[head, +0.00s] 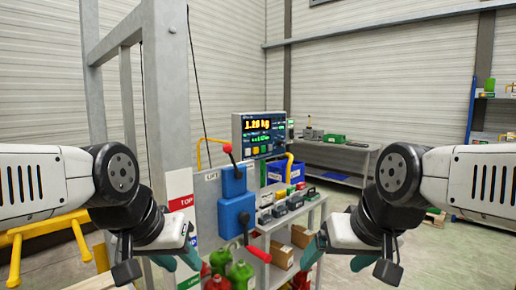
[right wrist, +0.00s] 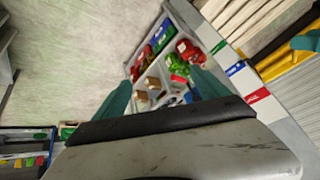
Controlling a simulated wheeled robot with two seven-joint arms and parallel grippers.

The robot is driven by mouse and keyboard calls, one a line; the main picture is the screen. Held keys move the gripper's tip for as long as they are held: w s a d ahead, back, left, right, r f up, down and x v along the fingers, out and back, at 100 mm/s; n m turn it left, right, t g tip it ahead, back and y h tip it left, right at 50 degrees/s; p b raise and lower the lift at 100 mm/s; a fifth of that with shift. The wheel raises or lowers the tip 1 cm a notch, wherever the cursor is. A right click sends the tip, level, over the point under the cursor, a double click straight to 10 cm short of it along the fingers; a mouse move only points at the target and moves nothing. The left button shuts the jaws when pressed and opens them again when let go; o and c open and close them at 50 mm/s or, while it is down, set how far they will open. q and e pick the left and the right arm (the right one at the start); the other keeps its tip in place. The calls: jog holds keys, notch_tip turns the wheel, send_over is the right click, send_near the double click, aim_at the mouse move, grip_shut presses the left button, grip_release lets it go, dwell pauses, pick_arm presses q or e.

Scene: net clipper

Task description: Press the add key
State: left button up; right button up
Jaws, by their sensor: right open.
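A display unit (head: 263,133) with a dark blue screen reading about 1.28 kg stands beyond the post in the head view. A row of small coloured keys (head: 256,151) sits low on its face; their labels are too small to read, so I cannot tell which is the add key. My left gripper (head: 178,262) is low on the left, its teal fingers apart and empty, well short of the display. My right gripper (head: 337,259) is low on the right, open and empty. Its spread fingers also show in the right wrist view (right wrist: 160,92). Neither gripper touches the display.
A grey post frame (head: 160,90) and blue boxes with a red-handled lever (head: 234,200) stand between my left arm and the display. A shelved cart (head: 283,222) holds several small items below the display. Open floor (head: 425,250) lies at the right.

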jog(key=shift+c, duration=0.4)
grip_shut()
dwell(1.2)
